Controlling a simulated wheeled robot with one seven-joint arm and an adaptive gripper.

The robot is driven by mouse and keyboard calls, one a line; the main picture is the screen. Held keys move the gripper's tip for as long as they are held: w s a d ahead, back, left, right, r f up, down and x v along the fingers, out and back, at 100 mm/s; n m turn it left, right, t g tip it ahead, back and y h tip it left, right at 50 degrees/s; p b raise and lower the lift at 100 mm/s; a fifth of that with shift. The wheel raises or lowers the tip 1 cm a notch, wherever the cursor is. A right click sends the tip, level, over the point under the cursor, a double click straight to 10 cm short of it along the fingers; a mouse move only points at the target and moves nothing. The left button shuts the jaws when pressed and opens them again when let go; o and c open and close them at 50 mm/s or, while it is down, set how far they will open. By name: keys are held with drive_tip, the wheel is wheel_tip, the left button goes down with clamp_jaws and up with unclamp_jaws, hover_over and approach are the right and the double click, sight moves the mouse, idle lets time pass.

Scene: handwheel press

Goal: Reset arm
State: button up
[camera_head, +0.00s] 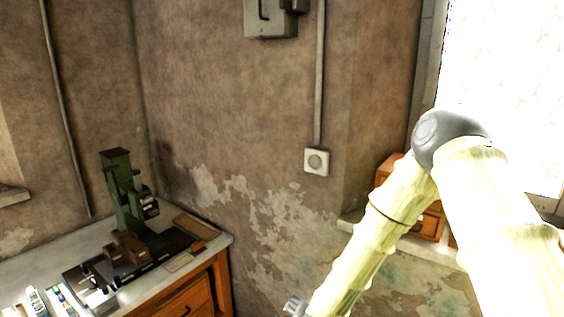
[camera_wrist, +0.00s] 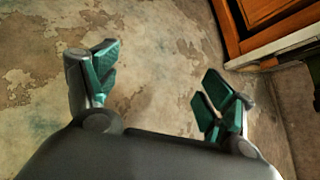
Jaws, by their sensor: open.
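My gripper (camera_wrist: 160,85) shows in the wrist view with its two green-padded fingers spread wide. It is open, with nothing between the fingers. Behind it is a worn, peeling surface. In the head view my pale arm comes in from the right, bends at a grey joint and reaches down to the bottom edge. A green press (camera_head: 124,200) stands upright on the bench at the left, well apart from my arm.
The white-topped bench (camera_head: 40,262) carries a dark tray and small items, with wooden drawers (camera_head: 185,300) below. A small wooden drawer cabinet (camera_head: 428,225) stands on the sill behind my arm. An outlet (camera_head: 316,161) and a grey box (camera_head: 268,18) are on the wall.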

drive_tip(key=s+d+f+n+g+b, duration=0.1)
drive_tip(key=s+d+f+n+g, duration=0.2)
drive_tip(key=s+f, duration=0.7)
drive_tip(key=s+d+f+g+b, duration=0.2)
drive_tip(key=s+d+f, duration=0.3)
drive_tip(key=s+f, duration=0.6)
drive_tip(key=s+d+f+n+g, duration=0.1)
drive_tip(key=s+d+g, duration=0.1)
drive_tip(key=s, duration=0.9)
drive_tip(key=s+d+f+n+g+b, duration=0.1)
drive_tip(key=s+d, duration=0.4)
drive_tip(key=s, duration=0.6)
drive_tip(key=shift+s+d+f+g+b, duration=0.2)
drive_tip(key=shift+s+f+g+b, duration=0.15)
drive_tip(key=shift+g, duration=0.45)
